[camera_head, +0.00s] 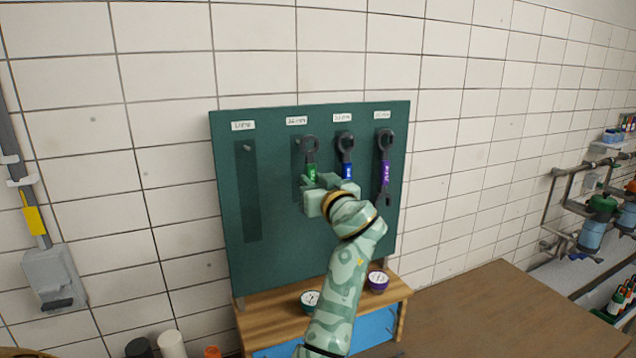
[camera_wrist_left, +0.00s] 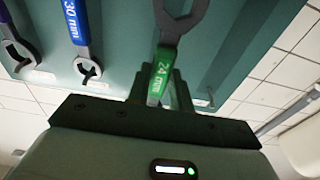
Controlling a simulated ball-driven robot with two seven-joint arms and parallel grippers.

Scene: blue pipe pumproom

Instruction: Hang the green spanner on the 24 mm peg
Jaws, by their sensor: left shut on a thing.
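The green spanner (camera_head: 312,172) is upright in front of the dark green tool board (camera_head: 280,220), with its dark ring end up. My left gripper (camera_head: 320,186) is shut on its green handle, which reads "24 mm" in the left wrist view (camera_wrist_left: 162,76). The ring sits under the second label (camera_head: 297,121), slightly right of the dark outline (camera_head: 299,180) painted there. The 24 mm peg is too small to make out clearly, so I cannot tell whether the ring is around it. The gripper hides the spanner's lower end. My right gripper is not in view.
The blue spanner (camera_head: 346,153) hangs close to the right, and the purple spanner (camera_head: 385,172) beyond it. The leftmost outline (camera_head: 248,190) is empty. Two gauges, one green (camera_head: 310,299) and one purple (camera_head: 377,280), stand on the wooden shelf (camera_head: 262,305) below.

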